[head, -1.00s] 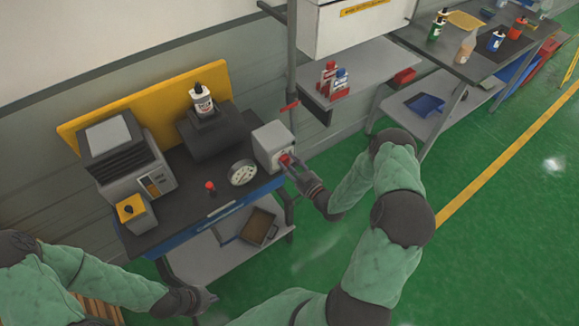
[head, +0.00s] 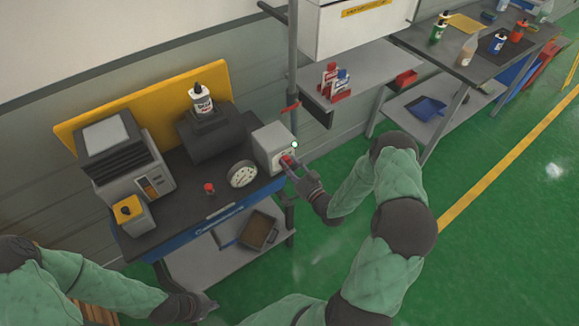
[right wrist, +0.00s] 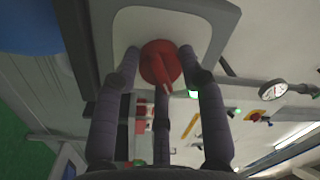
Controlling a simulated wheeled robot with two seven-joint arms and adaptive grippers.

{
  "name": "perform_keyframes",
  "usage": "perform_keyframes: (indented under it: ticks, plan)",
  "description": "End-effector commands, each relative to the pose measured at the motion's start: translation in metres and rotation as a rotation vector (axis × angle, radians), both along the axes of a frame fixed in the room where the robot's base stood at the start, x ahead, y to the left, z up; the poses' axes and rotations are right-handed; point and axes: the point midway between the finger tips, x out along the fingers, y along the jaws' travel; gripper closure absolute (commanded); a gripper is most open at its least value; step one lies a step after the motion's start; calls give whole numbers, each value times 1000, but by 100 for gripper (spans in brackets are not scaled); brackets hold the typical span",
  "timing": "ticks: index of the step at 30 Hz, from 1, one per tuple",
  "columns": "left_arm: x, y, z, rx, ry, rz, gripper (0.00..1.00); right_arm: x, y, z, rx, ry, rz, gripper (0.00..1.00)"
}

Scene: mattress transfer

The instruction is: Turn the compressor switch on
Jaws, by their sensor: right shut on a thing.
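The compressor's grey switch box (head: 272,141) stands at the right end of the dark workbench. Its red rotary switch (head: 287,160) is on the front face. My right gripper (head: 294,169) is at the switch. In the right wrist view the fingers of my right gripper (right wrist: 162,75) close around the red knob (right wrist: 160,62), whose raised grip bar slants. A small green light (head: 294,144) glows at the box's upper front edge. My left gripper (head: 203,305) hangs low in front of the bench, away from everything; its fingers are too small to read.
The bench (head: 176,184) also carries a round gauge (head: 242,174), a small red-topped part (head: 209,188), a white bottle (head: 201,100) and a grey machine (head: 120,155). A shelf (head: 358,70) stands to the right. The green floor (head: 480,260) is clear.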

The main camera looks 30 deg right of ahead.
Motion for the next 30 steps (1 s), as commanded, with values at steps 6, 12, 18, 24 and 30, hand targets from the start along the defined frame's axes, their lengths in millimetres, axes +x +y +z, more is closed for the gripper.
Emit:
perform_keyframes:
  ticks: [6, 12, 18, 24, 30]
  plan:
    - [0, 0, 0, 0, 0, 0, 100, 4, -7, 9, -6, -22, -10, 92]
    - [0, 0, 0, 0, 0, 0, 100, 4, -8, 9, -8, -22, -12, 48]
    - [0, 0, 0, 0, 0, 0, 100, 3, -5, 6, -5, -15, -8, 35]
    - [0, 0, 0, 0, 0, 0, 100, -1, -4, 3, -1, -10, -6, 35]
    - [0, 0, 0, 0, 0, 0, 100, -24, -7, 1, -1, -7, -8, 35]
